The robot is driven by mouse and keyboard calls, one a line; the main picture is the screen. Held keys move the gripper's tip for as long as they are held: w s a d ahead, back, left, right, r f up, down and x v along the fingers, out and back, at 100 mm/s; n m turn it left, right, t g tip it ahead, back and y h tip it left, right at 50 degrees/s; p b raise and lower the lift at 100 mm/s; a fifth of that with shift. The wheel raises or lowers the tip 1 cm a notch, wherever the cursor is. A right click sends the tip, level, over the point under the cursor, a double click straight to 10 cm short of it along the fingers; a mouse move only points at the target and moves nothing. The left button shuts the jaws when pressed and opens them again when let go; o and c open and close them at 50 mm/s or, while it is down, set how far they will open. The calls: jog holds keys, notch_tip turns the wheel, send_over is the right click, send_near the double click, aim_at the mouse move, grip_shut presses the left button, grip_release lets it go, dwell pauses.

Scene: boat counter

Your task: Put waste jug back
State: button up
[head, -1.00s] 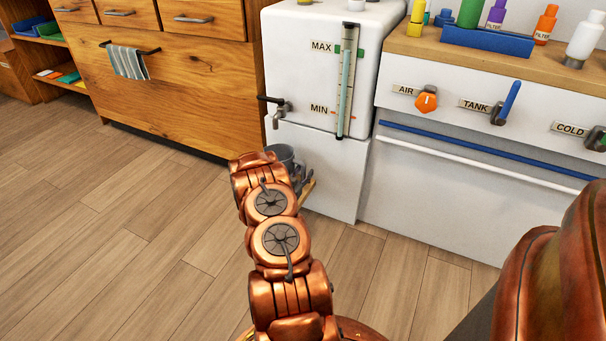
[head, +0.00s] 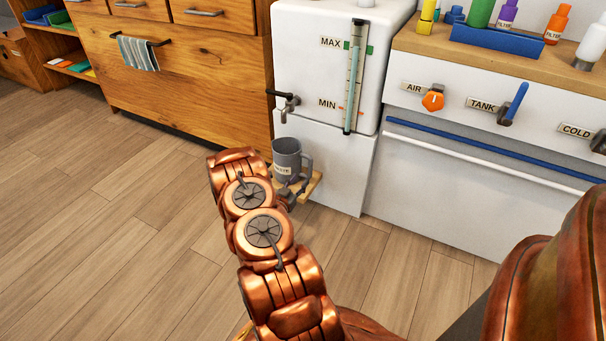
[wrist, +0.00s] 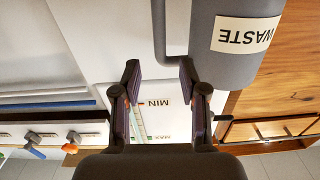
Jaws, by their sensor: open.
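The waste jug (head: 286,151) is a grey cup with a handle and a pale WASTE label. In the head view it appears upright on a small wooden ledge (head: 315,186) below the tank's tap. My arm hides part of its base. In the wrist view, which is upside down, the jug (wrist: 232,62) is at the upper right, with its handle (wrist: 159,30) toward the middle. My gripper (wrist: 160,78) is open and empty. The handle's lower part lies between the fingertips in the picture, seemingly just beyond them. I cannot tell whether they touch.
The white tank (head: 320,75) with its tap (head: 287,104) and MIN/MAX gauge stands above the ledge. Wooden drawers (head: 190,85) are to the left. A white panel with AIR, TANK and COLD controls and a blue rail (head: 490,153) is to the right. The floor in front is clear.

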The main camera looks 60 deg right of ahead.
jog(key=shift+a, duration=1.2)
